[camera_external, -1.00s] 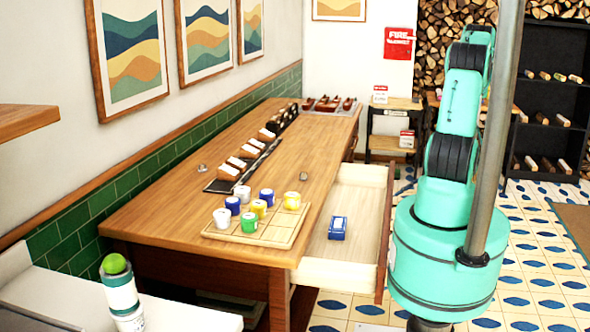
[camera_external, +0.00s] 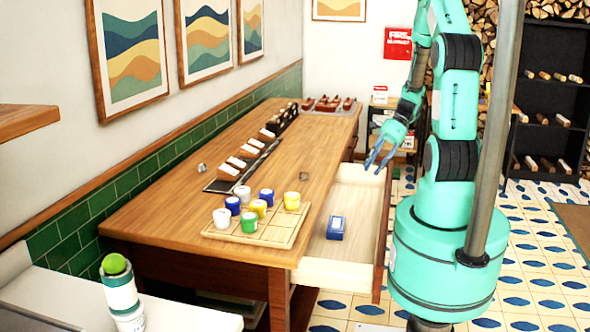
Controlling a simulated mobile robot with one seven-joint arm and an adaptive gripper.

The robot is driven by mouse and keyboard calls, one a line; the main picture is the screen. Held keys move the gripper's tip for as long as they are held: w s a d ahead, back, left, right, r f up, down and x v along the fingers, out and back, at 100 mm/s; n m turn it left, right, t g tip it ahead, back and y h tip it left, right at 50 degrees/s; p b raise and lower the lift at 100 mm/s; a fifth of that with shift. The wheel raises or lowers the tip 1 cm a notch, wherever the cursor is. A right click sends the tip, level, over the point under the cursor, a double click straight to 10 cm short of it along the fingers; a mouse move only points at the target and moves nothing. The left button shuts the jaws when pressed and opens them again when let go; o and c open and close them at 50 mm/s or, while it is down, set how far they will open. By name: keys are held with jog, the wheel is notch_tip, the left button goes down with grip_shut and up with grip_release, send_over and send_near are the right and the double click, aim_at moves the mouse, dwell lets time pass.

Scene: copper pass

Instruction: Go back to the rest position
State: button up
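My gripper (camera_external: 375,168) hangs above the far end of the open drawer, with its blue fingers spread apart and nothing between them. The open drawer (camera_external: 350,187) juts out from the right side of the wooden table. A blue box-like item (camera_external: 336,228) lies in the drawer, well in front of my gripper and apart from it.
The wooden table (camera_external: 165,210) bears a wooden tray (camera_external: 272,232) with several coloured cups near its front. A dark rack (camera_external: 225,185) with pale items stands behind it. A black shelf (camera_external: 545,100) is at the far right. Tiled floor right of my base looks clear.

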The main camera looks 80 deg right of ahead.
jog(key=w+a+r+n+g+h, duration=0.2)
jog(key=w+a+r+n, duration=0.4)
jog(key=a+r+n, duration=0.25)
jog(key=w+a+r+n+g+h, duration=0.2)
jog(key=w+a+r+n, duration=0.3)
jog(key=a+r+n, duration=0.3)
jog(key=s+a+r+n+t+h, duration=0.1)
jog(key=s+a+r+n+t, duration=0.1)
jog(key=a+r+n, duration=0.6)
jog(key=s+a+r+n+t+h, duration=0.1)
jog(key=s+a+r+n+t, duration=0.1)
jog(key=a+r+n, duration=0.5)
jog(key=a, duration=0.5)
jog(key=shift+s+a+r+n+h, duration=0.35)
jog(key=shift+s+a+r+h, duration=0.05)
